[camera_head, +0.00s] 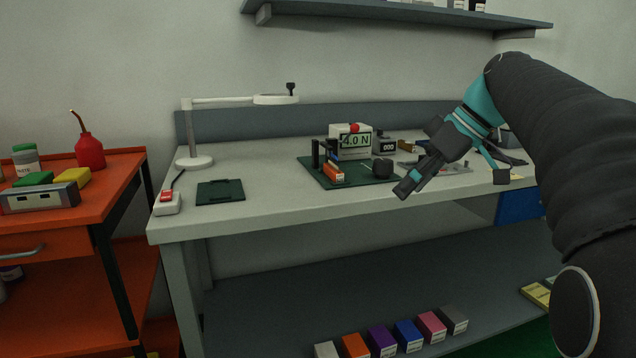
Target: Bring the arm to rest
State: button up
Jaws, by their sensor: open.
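My gripper (424,175) is at the end of my dark arm with teal joint parts, which comes in from the right side of the picture. It hangs in front of the bench top and covers part of the things behind it. I see nothing held in it, and its fingers are seen from the side. The workbench (260,214) has a pale grey top. A dark green mat (318,171) lies on it, with a white display box (350,141) reading "4.0 N" at its back.
An orange cart (70,236) stands left, bearing a red oil can (89,151). A white magnifier lamp (194,162), a red-buttoned switch box (167,203) and a small dark green pad (220,191) are on the bench's left. Several coloured boxes (408,336) line the lower shelf. A wall shelf (400,12) hangs above.

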jog(key=s+f+m+t+h, duration=0.3)
jog(key=s+f+m+h, duration=0.3)
jog(key=s+f, duration=1.6)
jog(key=s+m, duration=0.2)
jog(key=m, duration=0.2)
jog(key=shift+a+f+m+h, duration=0.3)
jog(key=shift+a+f, duration=0.05)
jog(key=shift+f, duration=0.05)
